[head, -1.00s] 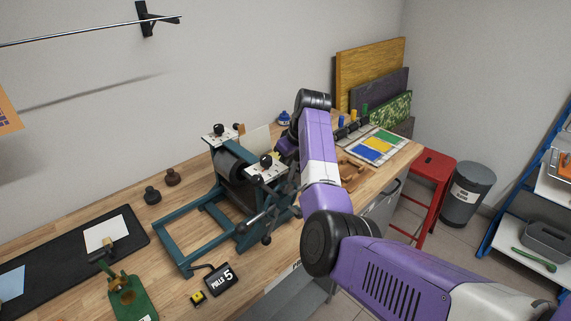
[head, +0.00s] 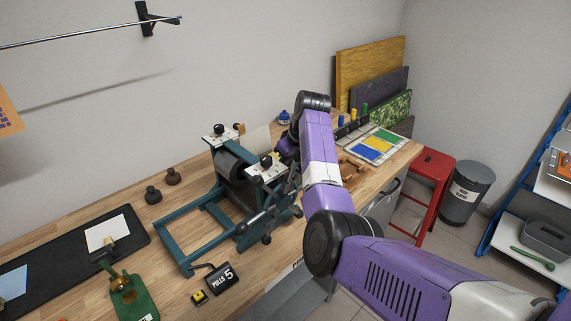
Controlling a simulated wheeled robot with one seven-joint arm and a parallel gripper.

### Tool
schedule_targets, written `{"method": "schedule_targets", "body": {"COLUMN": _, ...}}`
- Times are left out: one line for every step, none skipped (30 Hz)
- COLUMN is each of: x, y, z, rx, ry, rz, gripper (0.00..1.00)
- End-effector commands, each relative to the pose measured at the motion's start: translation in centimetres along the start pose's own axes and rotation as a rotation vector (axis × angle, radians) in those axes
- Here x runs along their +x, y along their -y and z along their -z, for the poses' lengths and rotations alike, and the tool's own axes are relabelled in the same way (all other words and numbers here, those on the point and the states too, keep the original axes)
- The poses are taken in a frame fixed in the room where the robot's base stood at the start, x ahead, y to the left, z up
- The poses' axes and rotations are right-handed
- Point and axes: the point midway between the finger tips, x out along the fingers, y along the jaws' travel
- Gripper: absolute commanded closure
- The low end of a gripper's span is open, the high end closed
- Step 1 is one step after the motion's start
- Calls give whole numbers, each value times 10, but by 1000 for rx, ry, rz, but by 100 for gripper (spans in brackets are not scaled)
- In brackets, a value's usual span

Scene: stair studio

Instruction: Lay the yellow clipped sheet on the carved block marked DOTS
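I cannot make out a yellow clipped sheet for certain. A pale cream sheet (head: 257,138) shows partly behind the press; I see no clip on it. No block with a readable DOTS mark shows; my arm and the press (head: 172,244) cover part of the bench. My purple arm reaches over the bench and bends down behind the press. My gripper itself is hidden there, so its fingers and anything in them cannot be seen.
A black mat (head: 62,262) at left holds a white sheet (head: 107,232) and a blue sheet (head: 12,284). A green clamp-like tool (head: 134,303) and a PULLS 5 counter (head: 222,278) stand in front. Colour slabs (head: 370,151), boards (head: 368,72) and a red stool (head: 432,163) are right.

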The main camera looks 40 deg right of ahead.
Motion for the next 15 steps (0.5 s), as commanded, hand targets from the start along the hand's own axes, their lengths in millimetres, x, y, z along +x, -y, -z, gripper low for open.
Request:
{"method": "schedule_targets", "body": {"x": 0, "y": 0, "z": 0, "rx": 0, "ry": 0, "rz": 0, "gripper": 100}}
{"method": "schedule_targets", "body": {"x": 0, "y": 0, "z": 0, "rx": 0, "ry": 0, "rz": 0, "gripper": 100}}
{"method": "schedule_targets", "body": {"x": 0, "y": 0, "z": 0, "rx": 0, "ry": 0, "rz": 0, "gripper": 100}}
{"method": "schedule_targets", "body": {"x": 0, "y": 0, "z": 0, "rx": 0, "ry": 0, "rz": 0, "gripper": 100}}
{"method": "schedule_targets", "body": {"x": 0, "y": 0, "z": 0, "rx": 0, "ry": 0, "rz": 0, "gripper": 100}}
{"method": "schedule_targets", "body": {"x": 0, "y": 0, "z": 0, "rx": 0, "ry": 0, "rz": 0, "gripper": 100}}
{"method": "schedule_targets", "body": {"x": 0, "y": 0, "z": 0, "rx": 0, "ry": 0, "rz": 0, "gripper": 100}}
{"method": "schedule_targets", "body": {"x": 0, "y": 0, "z": 0, "rx": 0, "ry": 0, "rz": 0, "gripper": 100}}
{"method": "schedule_targets", "body": {"x": 0, "y": 0, "z": 0, "rx": 0, "ry": 0, "rz": 0, "gripper": 100}}
{"method": "schedule_targets", "body": {"x": 0, "y": 0, "z": 0, "rx": 0, "ry": 0, "rz": 0, "gripper": 100}}
{"method": "schedule_targets", "body": {"x": 0, "y": 0, "z": 0, "rx": 0, "ry": 0, "rz": 0, "gripper": 78}}
{"method": "schedule_targets", "body": {"x": 0, "y": 0, "z": 0, "rx": 0, "ry": 0, "rz": 0, "gripper": 70}}
{"method": "schedule_targets", "body": {"x": 0, "y": 0, "z": 0, "rx": 0, "ry": 0, "rz": 0, "gripper": 64}}
{"method": "schedule_targets", "body": {"x": 0, "y": 0, "z": 0, "rx": 0, "ry": -1, "rz": 0, "gripper": 58}}
{"method": "schedule_targets", "body": {"x": 0, "y": 0, "z": 0, "rx": 0, "ry": -1, "rz": 1, "gripper": 56}}
